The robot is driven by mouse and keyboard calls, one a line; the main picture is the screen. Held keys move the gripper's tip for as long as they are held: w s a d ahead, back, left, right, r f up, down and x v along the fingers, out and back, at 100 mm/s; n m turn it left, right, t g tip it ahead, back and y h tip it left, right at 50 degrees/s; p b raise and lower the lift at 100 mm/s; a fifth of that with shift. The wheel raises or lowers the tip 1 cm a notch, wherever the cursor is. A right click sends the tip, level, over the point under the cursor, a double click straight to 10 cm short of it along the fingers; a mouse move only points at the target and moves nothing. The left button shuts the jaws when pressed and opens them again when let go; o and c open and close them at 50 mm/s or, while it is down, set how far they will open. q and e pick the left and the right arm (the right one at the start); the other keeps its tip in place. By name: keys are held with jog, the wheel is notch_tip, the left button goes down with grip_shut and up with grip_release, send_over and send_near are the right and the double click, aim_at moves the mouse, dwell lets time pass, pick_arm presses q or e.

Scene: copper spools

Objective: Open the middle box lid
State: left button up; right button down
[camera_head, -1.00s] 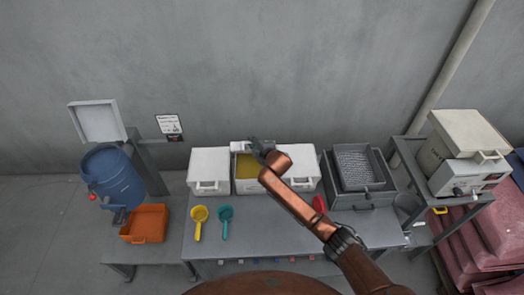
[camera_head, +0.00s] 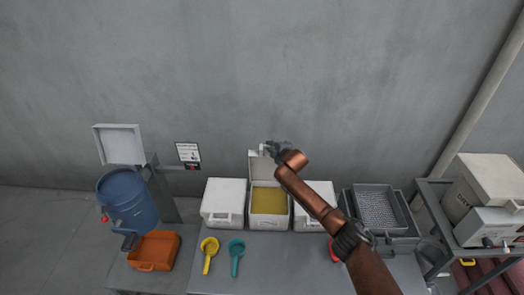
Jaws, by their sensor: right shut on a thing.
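The middle box (camera_head: 269,222) is white and stands on the table between two other white boxes, with yellow material (camera_head: 269,201) showing inside. Its lid (camera_head: 260,168) stands raised, about upright, at the back of the box. My right gripper (camera_head: 268,150) is at the top edge of the lid, shut on it; my copper-coloured wrist partly hides the contact. My left gripper is not in view.
The left white box (camera_head: 223,203) is closed. The right white box (camera_head: 308,220) is partly hidden behind my right arm. Yellow (camera_head: 208,252) and teal (camera_head: 236,253) scoops lie in front. A grey tray unit (camera_head: 378,208) stands to the right.

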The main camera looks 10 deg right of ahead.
jog(key=shift+w+r, duration=0.15)
jog(key=c, duration=2)
grip_release()
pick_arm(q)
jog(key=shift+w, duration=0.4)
pick_arm(e)
jog(key=v, duration=1.2)
jog(key=shift+a, duration=0.1)
